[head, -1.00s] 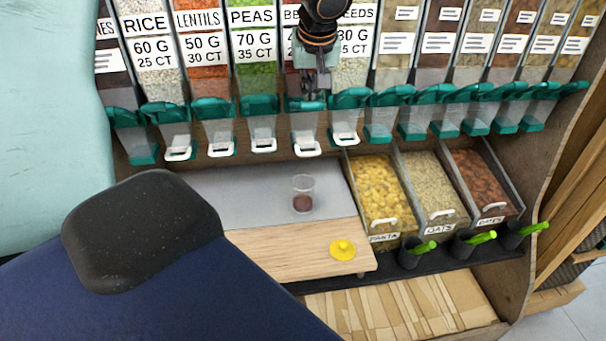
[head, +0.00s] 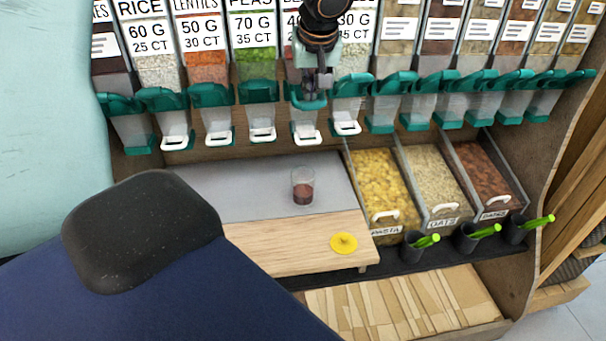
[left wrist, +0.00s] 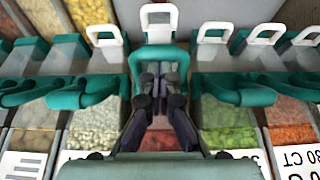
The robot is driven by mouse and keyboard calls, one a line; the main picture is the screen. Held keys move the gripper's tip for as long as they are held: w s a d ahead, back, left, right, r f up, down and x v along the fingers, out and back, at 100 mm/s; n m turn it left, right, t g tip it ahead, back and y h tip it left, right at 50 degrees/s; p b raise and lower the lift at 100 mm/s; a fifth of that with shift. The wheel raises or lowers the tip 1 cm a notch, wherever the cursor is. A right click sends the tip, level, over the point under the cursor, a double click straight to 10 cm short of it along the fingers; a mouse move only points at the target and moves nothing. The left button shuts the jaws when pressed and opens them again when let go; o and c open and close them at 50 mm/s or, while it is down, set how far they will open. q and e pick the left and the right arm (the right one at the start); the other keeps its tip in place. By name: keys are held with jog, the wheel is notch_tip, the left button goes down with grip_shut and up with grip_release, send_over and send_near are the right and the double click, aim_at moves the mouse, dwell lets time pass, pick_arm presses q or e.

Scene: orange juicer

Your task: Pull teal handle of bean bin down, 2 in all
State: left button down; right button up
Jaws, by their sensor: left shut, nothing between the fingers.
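The bean bin (head: 291,77) is mostly covered by my left arm; only part of its label shows. Its teal handle (head: 306,103) sits lower than the neighbouring handles. In the left wrist view the handle (left wrist: 160,52) is a loop that stands out toward the white-tipped spout. My left gripper (head: 317,90) is shut with nothing between its fingers. In the left wrist view its fingertips (left wrist: 160,80) are at the handle loop, seemingly touching it. A clear cup (head: 303,187) holding dark red beans stands below the spout. My right gripper is not in view.
Neighbouring dispensers with teal handles stand close on both sides, including the peas bin (head: 258,70). A yellow lid (head: 343,243) lies on the wooden board (head: 290,247). Open bins of pasta (head: 380,185), oats and dates stand to the right.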

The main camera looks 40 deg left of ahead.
pick_arm(q)
jog(key=shift+s, duration=0.1)
dwell(0.3)
jog(key=shift+w+a+r+p, duration=0.15)
jog(key=shift+r+p, duration=0.4)
jog(key=shift+r, duration=0.15)
jog(key=shift+w+a+r+p, duration=0.1)
jog(key=shift+r+p, duration=0.4)
jog(key=shift+r, duration=0.25)
jog(key=shift+w+a+r+p, duration=0.15)
jog(key=shift+r+p, duration=0.4)
jog(key=shift+r, duration=0.15)
jog(key=shift+s+d+r+p, duration=0.15)
jog(key=shift+r+p, duration=0.45)
jog(key=shift+r, duration=0.55)
jog(key=d+p+v, duration=0.1)
jog(key=v, duration=0.5)
jog(key=shift+s+f, duration=0.3)
jog(key=shift+w+a+f, duration=0.1)
jog(key=shift+w+a, duration=0.05)
jog(key=shift+a, duration=0.05)
jog(key=shift+d, duration=0.25)
